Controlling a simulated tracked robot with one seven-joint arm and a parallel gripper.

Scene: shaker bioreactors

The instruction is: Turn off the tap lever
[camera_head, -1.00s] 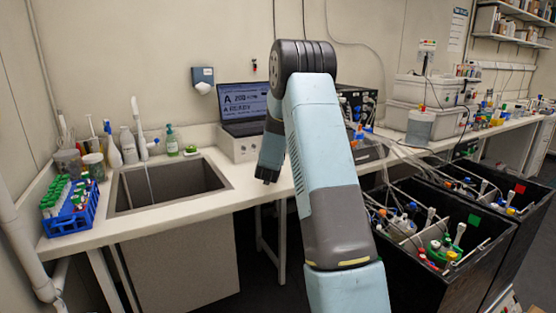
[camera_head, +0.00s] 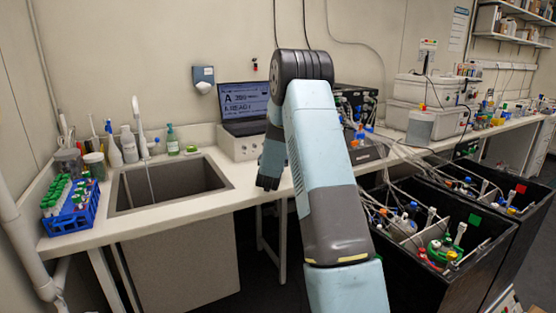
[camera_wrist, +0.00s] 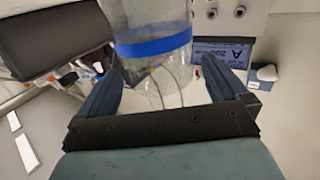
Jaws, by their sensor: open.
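The white tap (camera_head: 141,118) stands upright at the back edge of the sink (camera_head: 122,190) in the head view. A thin pale stream shows below its spout, inside the basin. A small blue part (camera_head: 155,141) sits beside the tap's foot; I cannot tell whether it is the lever. My gripper (camera_head: 268,184) points down near the counter's front edge, well to the right of the tap and sink. In the wrist view my gripper (camera_wrist: 160,68) has its fingers spread. A clear vessel with a blue band (camera_wrist: 152,46) shows between and beyond them; contact is unclear. The tap is not recognisable there.
A blue rack of green-capped tubes (camera_head: 75,217) stands left of the sink. Bottles (camera_head: 129,145) and a green soap bottle (camera_head: 172,141) line the back. A laptop (camera_head: 245,105) stands right of the sink. Black bins (camera_head: 450,288) with tubing fill the right.

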